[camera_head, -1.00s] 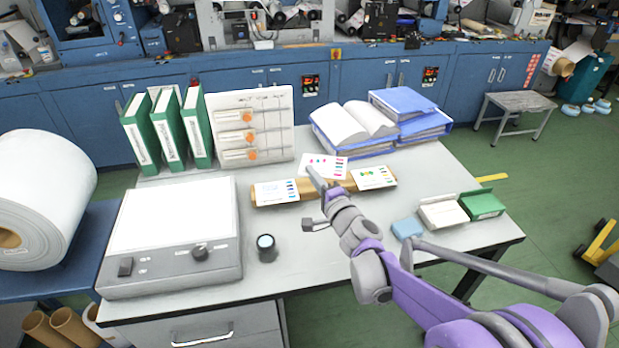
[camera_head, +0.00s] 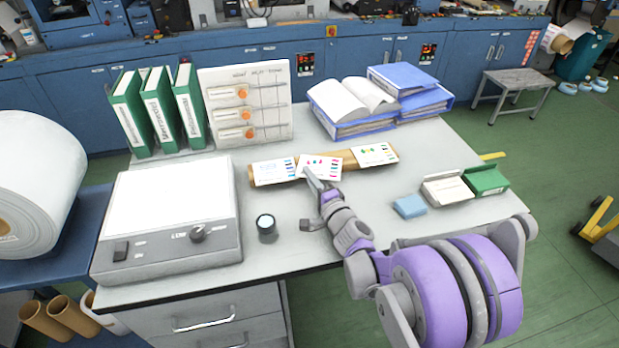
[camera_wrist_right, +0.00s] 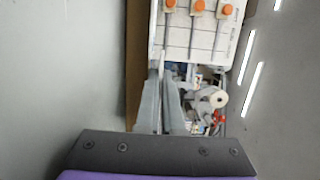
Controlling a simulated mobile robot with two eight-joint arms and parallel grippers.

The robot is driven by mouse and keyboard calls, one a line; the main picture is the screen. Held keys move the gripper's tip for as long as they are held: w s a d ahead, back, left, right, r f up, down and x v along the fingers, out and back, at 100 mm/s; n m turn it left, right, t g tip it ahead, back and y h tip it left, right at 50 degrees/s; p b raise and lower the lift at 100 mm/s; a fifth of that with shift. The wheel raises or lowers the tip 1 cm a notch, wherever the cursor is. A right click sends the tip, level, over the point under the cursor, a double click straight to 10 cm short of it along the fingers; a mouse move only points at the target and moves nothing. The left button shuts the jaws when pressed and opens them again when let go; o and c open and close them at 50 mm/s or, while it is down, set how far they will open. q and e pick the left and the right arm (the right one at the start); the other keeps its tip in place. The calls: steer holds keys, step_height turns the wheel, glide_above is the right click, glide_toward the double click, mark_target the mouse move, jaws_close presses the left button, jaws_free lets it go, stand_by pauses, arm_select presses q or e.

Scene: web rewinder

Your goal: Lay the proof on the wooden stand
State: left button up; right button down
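The wooden stand (camera_head: 340,155) is a long light-brown bar lying across the table. A white printed card lies at its left end (camera_head: 273,172) and another at its right end (camera_head: 374,154). The proof, a white card with coloured marks (camera_head: 320,166), appears between them in front of the stand; I cannot tell whether it touches it. My right gripper (camera_head: 308,174) is at the proof's lower left edge, its fingers nearly together on it. In the right wrist view the fingers (camera_wrist_right: 163,105) have a thin pale strip between them, beside a brown edge. My left gripper is out of view.
A light box (camera_head: 170,205) and a dark round loupe (camera_head: 266,226) are to the left. A blue block (camera_head: 409,206) and small boxes (camera_head: 447,190) lie right.

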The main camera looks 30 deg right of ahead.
steer(key=shift+f+b, duration=0.3)
steer(key=shift+f, duration=0.15)
steer(key=shift+s+a+f, duration=0.1)
steer(key=c, duration=1.1)
jaws_free()
steer(key=shift+f, duration=0.1)
steer(key=shift+o, duration=0.2)
steer(key=shift+r, duration=0.25)
steer(key=s, duration=0.8)
steer(key=s+r, duration=0.1)
steer(key=s, duration=0.3)
steer(key=shift+w, duration=0.1)
